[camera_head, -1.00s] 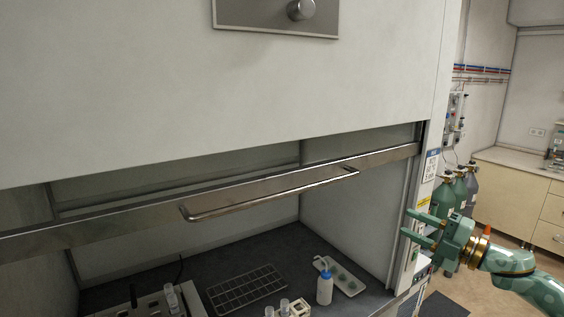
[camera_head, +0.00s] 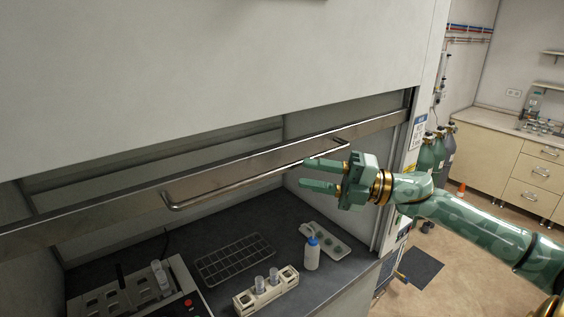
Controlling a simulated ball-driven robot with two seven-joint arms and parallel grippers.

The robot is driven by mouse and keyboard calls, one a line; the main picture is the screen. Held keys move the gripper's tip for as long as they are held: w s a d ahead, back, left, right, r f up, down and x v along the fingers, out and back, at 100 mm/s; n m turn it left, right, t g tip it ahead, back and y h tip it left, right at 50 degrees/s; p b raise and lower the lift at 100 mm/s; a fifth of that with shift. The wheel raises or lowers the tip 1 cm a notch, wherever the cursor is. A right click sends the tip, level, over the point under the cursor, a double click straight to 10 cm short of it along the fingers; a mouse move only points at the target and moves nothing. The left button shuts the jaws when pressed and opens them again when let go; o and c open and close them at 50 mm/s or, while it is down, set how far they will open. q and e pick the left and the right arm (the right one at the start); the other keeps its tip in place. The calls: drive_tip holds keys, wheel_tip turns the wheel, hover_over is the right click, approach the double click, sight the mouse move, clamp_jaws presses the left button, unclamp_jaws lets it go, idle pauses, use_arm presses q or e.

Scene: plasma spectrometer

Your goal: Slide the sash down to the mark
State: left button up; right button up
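The sash of the fume hood is partly raised, with a metal bottom rail (camera_head: 120,200) running across the view. A bar handle (camera_head: 245,184) is fixed along the rail. My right gripper (camera_head: 312,175) is open, its two green fingers pointing left near the right end of the handle. Nothing is seen between the fingers. In this view the upper fingertip overlaps the handle's right part; whether it touches cannot be told. The mark on the frame cannot be made out clearly. My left gripper is not in view.
Gas cylinders (camera_head: 436,152) and a drawer cabinet (camera_head: 500,168) stand at right.

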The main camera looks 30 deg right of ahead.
sight(283, 170)
drive_tip(key=p+x, duration=0.2)
drive_tip(key=x, duration=0.3)
drive_tip(key=shift+w+a+r, duration=0.2)
drive_tip(key=shift+a, duration=0.1)
drive_tip(key=shift+w+a+p, duration=0.15)
drive_tip(key=shift+a+p, duration=0.1)
drive_tip(key=shift+p, duration=0.1)
drive_tip(key=shift+f, duration=0.1)
clamp_jaws()
